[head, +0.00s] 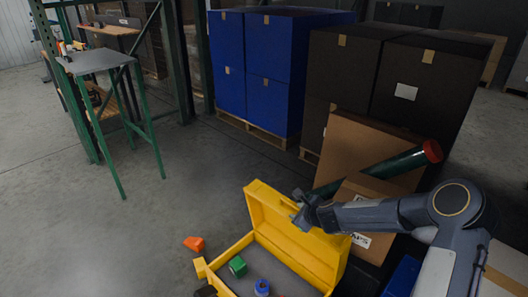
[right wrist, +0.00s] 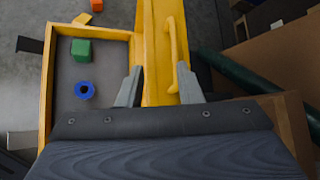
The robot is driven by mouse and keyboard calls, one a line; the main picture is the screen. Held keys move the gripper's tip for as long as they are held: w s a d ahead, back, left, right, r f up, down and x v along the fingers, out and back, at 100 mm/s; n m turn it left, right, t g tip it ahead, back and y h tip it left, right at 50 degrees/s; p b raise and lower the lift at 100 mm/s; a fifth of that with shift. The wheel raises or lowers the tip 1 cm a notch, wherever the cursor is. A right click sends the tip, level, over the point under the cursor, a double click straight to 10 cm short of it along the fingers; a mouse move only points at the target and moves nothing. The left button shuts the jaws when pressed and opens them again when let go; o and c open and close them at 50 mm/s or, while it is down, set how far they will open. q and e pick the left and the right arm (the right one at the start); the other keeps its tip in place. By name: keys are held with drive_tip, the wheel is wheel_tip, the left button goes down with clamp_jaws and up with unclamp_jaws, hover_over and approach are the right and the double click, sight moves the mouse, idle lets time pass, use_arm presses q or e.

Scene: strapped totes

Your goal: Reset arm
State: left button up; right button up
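My right gripper (head: 303,212) is at the raised lid (head: 290,232) of an open yellow case, near the lid's upper right edge. In the right wrist view its two fingers (right wrist: 158,84) stand apart, with the lid's edge and yellow handle showing between and beyond them. I cannot tell whether they touch the lid. The gripper looks open and holds nothing visible. My left gripper is in neither view. In the case lie a green block (head: 238,266) and a blue ring-like piece (head: 262,287).
An orange piece (head: 194,243) lies on the floor beside the case. Brown cardboard boxes (head: 367,150) and a dark green tube with a red cap (head: 432,151) are close behind my right arm. Blue totes (head: 270,70) stand on a pallet. The floor at left is clear, up to a green-legged table (head: 100,62).

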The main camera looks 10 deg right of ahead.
drive_tip(key=s+a+r+n+g+y, duration=0.1)
drive_tip(key=s+a+r+n, duration=0.1)
drive_tip(key=s+r+n, duration=0.55)
drive_tip(key=s+a+r+n+y, duration=0.1)
drive_tip(key=s+a+r+n, duration=0.1)
drive_tip(key=s+r+n, duration=0.55)
drive_tip(key=s+r+n+g, duration=0.25)
drive_tip(key=s+n, duration=0.75)
drive_tip(key=s, duration=1.4)
wheel_tip(320, 180, up, 12)
drive_tip(key=p, duration=1.2)
drive_tip(key=shift+s+d+g+p, duration=0.35)
drive_tip(key=shift+s+d, duration=0.1)
